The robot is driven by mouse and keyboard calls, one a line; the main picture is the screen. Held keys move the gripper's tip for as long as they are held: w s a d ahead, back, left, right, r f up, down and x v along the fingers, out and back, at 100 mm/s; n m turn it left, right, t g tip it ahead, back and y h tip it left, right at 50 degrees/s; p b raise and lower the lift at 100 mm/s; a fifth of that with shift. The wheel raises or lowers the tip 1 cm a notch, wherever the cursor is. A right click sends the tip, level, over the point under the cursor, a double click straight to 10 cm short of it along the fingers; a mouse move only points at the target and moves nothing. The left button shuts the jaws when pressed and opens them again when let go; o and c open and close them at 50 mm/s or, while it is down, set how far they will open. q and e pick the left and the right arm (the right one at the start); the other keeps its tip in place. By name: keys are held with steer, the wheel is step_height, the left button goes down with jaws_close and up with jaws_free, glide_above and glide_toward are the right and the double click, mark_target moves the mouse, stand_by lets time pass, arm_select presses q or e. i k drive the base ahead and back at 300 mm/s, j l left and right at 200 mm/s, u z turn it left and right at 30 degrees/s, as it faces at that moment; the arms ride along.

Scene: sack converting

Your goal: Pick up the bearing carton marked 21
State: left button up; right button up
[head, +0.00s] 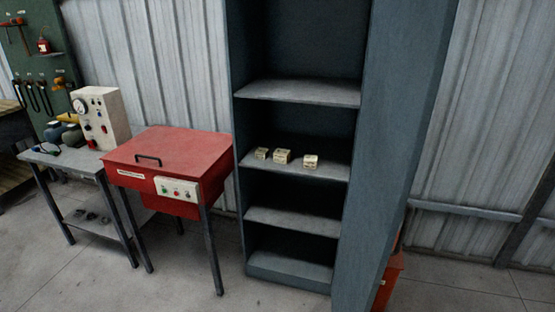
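Three small beige cartons stand in a row on a middle shelf (300,172) of the tall grey-blue cabinet: a left carton (261,154), a middle carton (282,156) and a right carton (310,162). The left and middle ones are close together, and the right one stands a little apart. Dark marks show on their fronts, but they are too small to read, so I cannot tell which one is marked 21. Neither of my grippers is in view.
A red lidded machine (170,152) on legs stands left of the cabinet (400,130). Further left is a grey table (60,160) with a gauge box (100,115). A red object (388,280) is partly hidden behind the cabinet's right side. Bare floor (190,295) shows in front.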

mark_target(261, 154)
steer(key=i+j+z, duration=0.1)
steer(key=i+j, duration=0.55)
steer(key=i+j+z, duration=0.15)
steer(key=i+j, duration=0.2)
steer(key=j, duration=0.15)
steer(key=i+j+z, duration=0.1)
steer(key=i+j, duration=0.2)
steer(key=i+j+z, duration=0.1)
steer(key=i+j, duration=0.15)
steer(key=j, duration=0.3)
